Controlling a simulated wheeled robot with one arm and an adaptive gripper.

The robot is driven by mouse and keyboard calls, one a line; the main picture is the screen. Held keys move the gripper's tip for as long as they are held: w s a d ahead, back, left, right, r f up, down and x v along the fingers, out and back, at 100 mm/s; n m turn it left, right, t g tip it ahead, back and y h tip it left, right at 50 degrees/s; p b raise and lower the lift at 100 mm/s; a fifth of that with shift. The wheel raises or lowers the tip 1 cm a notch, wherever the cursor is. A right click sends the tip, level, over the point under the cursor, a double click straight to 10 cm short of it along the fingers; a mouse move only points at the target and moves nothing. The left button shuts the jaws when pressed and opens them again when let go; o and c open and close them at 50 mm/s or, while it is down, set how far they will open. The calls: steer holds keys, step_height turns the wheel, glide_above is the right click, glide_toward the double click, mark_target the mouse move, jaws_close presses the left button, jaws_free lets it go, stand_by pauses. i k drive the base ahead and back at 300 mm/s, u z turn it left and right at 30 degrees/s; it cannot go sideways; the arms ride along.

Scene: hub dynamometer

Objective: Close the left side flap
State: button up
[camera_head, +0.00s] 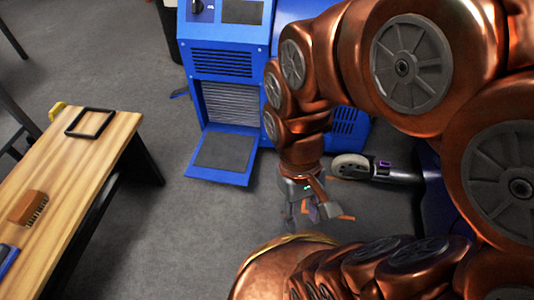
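A blue machine (221,33) stands at the top centre. A blue-framed flap (221,152) with a dark grey inner panel hangs open at its lower front, folded outward low over the floor. A grey ribbed opening (232,103) shows above the flap. Whether this is the left side flap, I cannot tell for sure. My gripper (316,212) points down above the floor, to the right of the flap and lower in the picture, apart from it. Its fingers are small and partly overlapped, so their opening is unclear. My copper arm hides much of the machine's right part.
A wooden table (75,165) at the left holds a black frame (90,122), a brown brush (28,207) and a blue item (7,258). A grey wheel (351,166) on a dark arm lies right of my gripper. Grey carpet is clear between table and flap.

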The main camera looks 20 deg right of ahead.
mark_target(222, 156)
steer(key=z, duration=1.7)
steer(key=k, duration=0.8)
steer(key=u, duration=1.9)
